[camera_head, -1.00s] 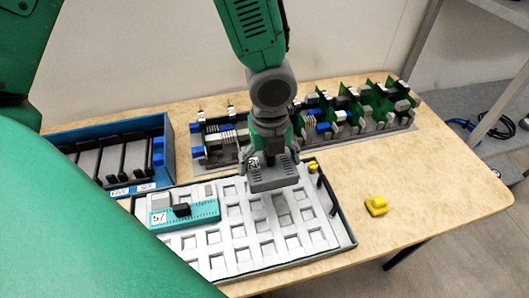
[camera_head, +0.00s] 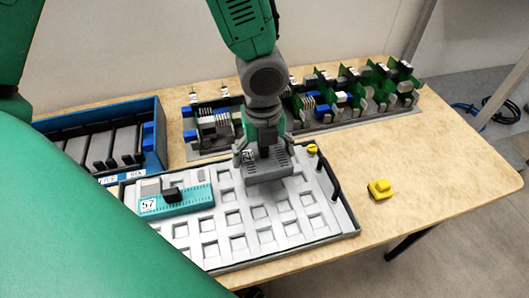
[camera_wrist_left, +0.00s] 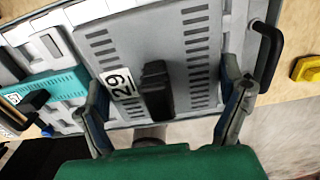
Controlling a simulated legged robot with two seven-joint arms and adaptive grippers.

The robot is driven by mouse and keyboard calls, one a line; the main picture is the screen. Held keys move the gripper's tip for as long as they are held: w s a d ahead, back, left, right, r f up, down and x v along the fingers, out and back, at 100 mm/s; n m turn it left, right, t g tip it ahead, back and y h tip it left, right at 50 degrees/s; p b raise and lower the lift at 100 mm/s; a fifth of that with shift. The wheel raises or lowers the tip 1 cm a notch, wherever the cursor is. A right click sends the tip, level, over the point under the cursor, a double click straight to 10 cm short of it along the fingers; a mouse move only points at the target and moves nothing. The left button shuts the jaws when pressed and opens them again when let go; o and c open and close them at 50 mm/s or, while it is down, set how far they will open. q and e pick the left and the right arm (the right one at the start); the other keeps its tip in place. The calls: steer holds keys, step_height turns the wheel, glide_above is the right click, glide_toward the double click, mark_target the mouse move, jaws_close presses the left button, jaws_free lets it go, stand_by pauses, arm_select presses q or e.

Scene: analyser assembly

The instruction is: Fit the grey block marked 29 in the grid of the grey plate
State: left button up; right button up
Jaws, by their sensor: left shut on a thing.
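The grey block marked 29 (camera_head: 267,169) is held by my left gripper (camera_head: 262,150), above the back middle part of the grey plate (camera_head: 215,252). In the left wrist view the block (camera_wrist_left: 190,50) shows its 29 label and a dark handle between the two fingers of the gripper (camera_wrist_left: 160,100). The plate has a grid of square recesses and a dark rim. I cannot tell whether the block touches the plate; its underside is hidden. My right gripper is not in view.
A teal block marked 57 (camera_head: 178,199) sits on the plate's left part. A yellow piece (camera_head: 380,189) lies on the table to the right. A blue crate (camera_head: 150,118) and a rack of green boards (camera_head: 320,97) stand behind. A black handle (camera_head: 329,181) rises at the plate's right end.

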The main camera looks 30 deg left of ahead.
arm_select(q)
steer(key=shift+a+f+b, duration=0.25)
steer(key=shift+f+b, duration=0.35)
steer(key=shift+f, duration=0.1)
steer(key=shift+a+f+b, duration=0.25)
steer(key=shift+f+b, duration=0.35)
steer(key=shift+f, duration=0.1)
steer(key=shift+d+f+b, duration=0.15)
steer(key=shift+f+b, duration=0.3)
steer(key=shift+b, duration=0.05)
steer(key=shift+d+f, duration=0.2)
steer(key=shift+f, duration=0.45)
steer(key=shift+f+b, duration=0.3)
steer(key=shift+b, duration=0.1)
steer(key=shift+a, duration=0.2)
steer(key=shift+d, duration=0.15)
steer(key=shift+p, duration=0.75)
steer(key=shift+f, duration=0.25)
